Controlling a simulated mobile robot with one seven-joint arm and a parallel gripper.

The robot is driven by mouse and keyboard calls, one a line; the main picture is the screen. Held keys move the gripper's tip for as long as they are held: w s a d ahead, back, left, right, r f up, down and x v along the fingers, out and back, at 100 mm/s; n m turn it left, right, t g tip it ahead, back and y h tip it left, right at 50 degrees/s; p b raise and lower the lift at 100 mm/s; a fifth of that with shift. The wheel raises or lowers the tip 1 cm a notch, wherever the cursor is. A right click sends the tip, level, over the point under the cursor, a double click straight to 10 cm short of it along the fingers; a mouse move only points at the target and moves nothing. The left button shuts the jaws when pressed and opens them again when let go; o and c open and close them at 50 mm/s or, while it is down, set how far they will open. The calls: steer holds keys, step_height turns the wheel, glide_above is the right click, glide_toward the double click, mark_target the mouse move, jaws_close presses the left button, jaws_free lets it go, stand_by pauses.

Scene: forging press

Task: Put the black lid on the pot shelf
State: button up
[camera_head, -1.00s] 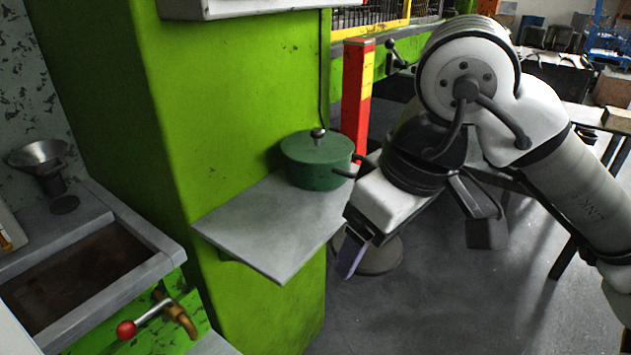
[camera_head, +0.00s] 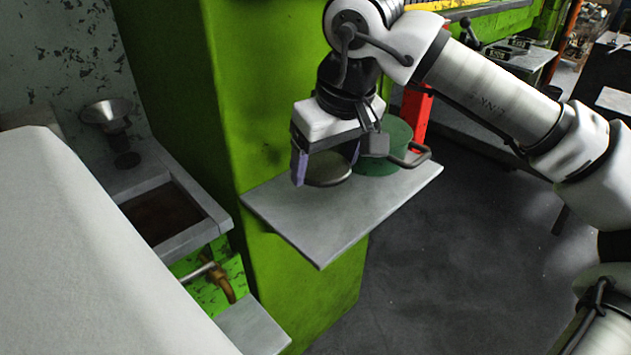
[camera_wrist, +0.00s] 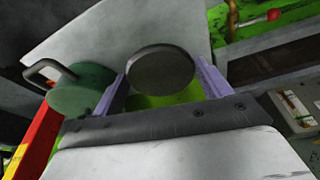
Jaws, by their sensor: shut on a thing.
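The black lid (camera_head: 328,170), a dark round disc, is held between the purple fingers of my gripper (camera_head: 326,166). The wrist view shows the lid (camera_wrist: 161,70) between both fingertips (camera_wrist: 160,85), with its flat face visible. The gripper is shut on it. The pot shelf (camera_head: 335,225) is a grey slab on the side of the green press. The lid is over the shelf's back left part; I cannot tell whether it touches the surface. A green pot (camera_head: 384,158) with a side handle stands on the shelf behind and right of the lid, partly hidden by my gripper.
The green press column (camera_head: 245,90) rises directly behind and left of the shelf. A red post (camera_head: 416,115) stands behind the pot. A grey trough (camera_head: 165,210) with a metal funnel (camera_head: 107,112) is at left. The shelf's front and right parts are clear.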

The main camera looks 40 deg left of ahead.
mark_target(317, 163)
steer(key=shift+a+r, duration=0.1)
steer(key=shift+a, duration=0.95)
step_height(317, 163, down, 2)
steer(key=shift+w+f, duration=0.1)
steer(key=shift+f, duration=0.1)
step_height(317, 163, down, 4)
steer(key=shift+f, duration=0.1)
steer(key=shift+a+f+p, duration=0.2)
steer(key=shift+f+p, duration=0.05)
steer(key=shift+p, duration=0.1)
steer(key=shift+f, duration=0.1)
steer(key=shift+f+b, duration=0.15)
steer(key=shift+b, duration=0.15)
steer(key=o, duration=1)
steer(key=shift+o, duration=0.3)
